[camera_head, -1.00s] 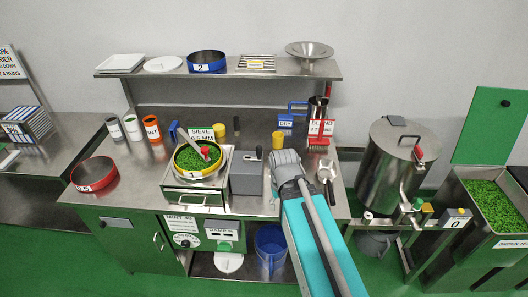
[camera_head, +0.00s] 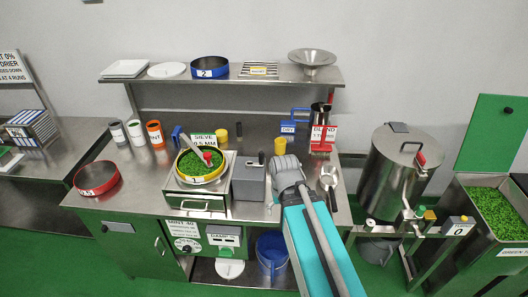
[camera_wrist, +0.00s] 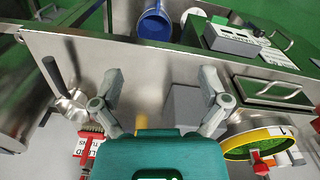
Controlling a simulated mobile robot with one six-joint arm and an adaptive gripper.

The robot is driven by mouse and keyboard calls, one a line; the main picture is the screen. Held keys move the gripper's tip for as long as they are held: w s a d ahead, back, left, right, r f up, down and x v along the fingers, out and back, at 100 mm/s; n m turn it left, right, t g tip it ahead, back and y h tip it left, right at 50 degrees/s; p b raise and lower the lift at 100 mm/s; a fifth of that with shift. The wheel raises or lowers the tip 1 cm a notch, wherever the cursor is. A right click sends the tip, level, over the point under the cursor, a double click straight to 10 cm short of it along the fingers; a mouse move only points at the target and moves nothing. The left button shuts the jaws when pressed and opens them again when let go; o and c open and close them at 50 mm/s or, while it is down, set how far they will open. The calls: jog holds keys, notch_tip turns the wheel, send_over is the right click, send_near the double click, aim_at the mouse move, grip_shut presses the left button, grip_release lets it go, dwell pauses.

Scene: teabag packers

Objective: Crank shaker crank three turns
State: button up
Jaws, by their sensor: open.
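The shaker (camera_head: 200,197) is a steel box on the bench with a round yellow-rimmed sieve (camera_head: 183,178) on top, holding green leaf and a red-and-white piece. The sieve also shows in the wrist view (camera_wrist: 233,141). A grey housing (camera_head: 247,184) stands to its right, with a small dark upright knob (camera_head: 261,157) at its top that looks like the crank handle. The housing shows in the wrist view (camera_wrist: 186,108) near my fingers. My gripper (camera_wrist: 160,80) is open and empty above the bench. The knob is not clear in the wrist view.
A yellow cup (camera_head: 280,146) stands behind my wrist. A metal scoop (camera_head: 328,181) lies to its right. A red sieve ring (camera_head: 96,178) and several tins stand left. A shelf (camera_head: 180,76) hangs behind. A steel drum (camera_head: 392,170) stands right of the bench.

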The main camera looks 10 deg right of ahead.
jog(key=w+r+m+p, duration=0.5)
jog(key=w+m, duration=0.5)
jog(key=w, duration=0.4)
notch_tip(320, 180, up, 5)
jog(key=m+p, duration=0.5)
jog(key=m, duration=0.6)
send_over(262, 164)
jog(key=w, duration=0.1)
jog(key=shift+w, duration=0.1)
jog(key=shift+f, duration=0.1)
jog(key=shift+f+b, duration=5.05)
jog(key=shift+b, duration=0.1)
jog(key=c, duration=1.2)
jog(key=shift+c, duration=0.2)
